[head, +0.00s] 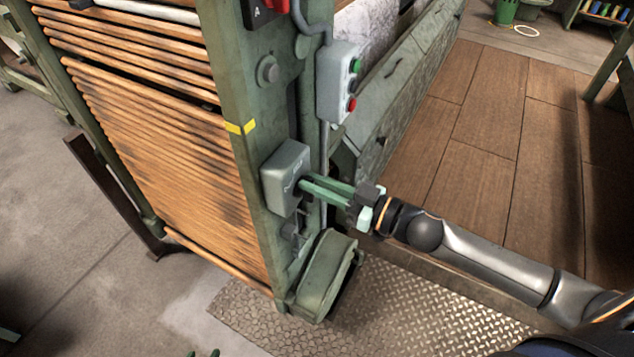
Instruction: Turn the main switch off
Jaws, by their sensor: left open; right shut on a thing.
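A grey switch box (283,166) with faint lettering on its front is mounted on the green upright of the machine. My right gripper (304,187) reaches in from the right, with its green fingertips at the right side of this box. It is shut on a small dark part there, which I take for the switch handle. The fingers hide most of it, so its position cannot be told. My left gripper (205,353) shows only as green fingertips at the bottom edge, apart from the machine, open and empty.
A grey button box (341,82) with green and red buttons hangs above on the upright. A green pedal-like housing (327,274) stands below, by a metal tread plate (400,318). Wooden slats (165,150) fill the left. The wooden floor (480,120) at right is clear.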

